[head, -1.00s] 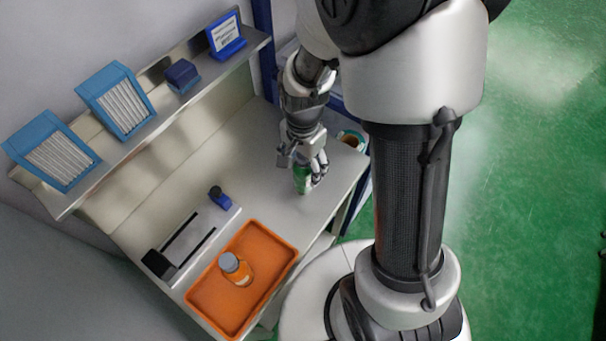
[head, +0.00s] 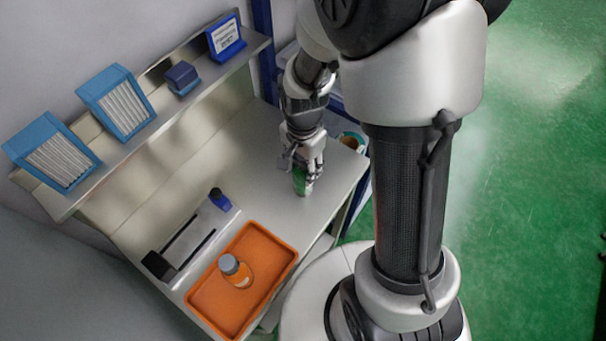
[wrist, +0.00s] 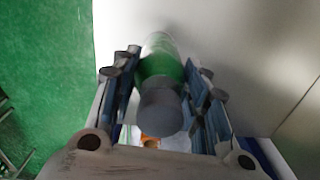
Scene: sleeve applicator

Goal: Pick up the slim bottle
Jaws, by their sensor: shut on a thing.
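The slim bottle (head: 300,184) is green with a grey cap and stands on the bench near its right end. My gripper (head: 302,172) is around it from above, and its fingers hide much of the bottle in the head view. In the wrist view the grey cap (wrist: 160,110) and green body of the bottle lie between the two fingers of my gripper (wrist: 165,88). The gripper is shut on the bottle. The bottle's base appears at the bench surface; I cannot tell whether it touches.
An orange tray (head: 207,297) holds an orange bottle (head: 236,270) with a grey cap. A sleeve applicator (head: 188,243) stands left of the tray. A shelf (head: 161,118) above the bench carries blue boxes and a sign.

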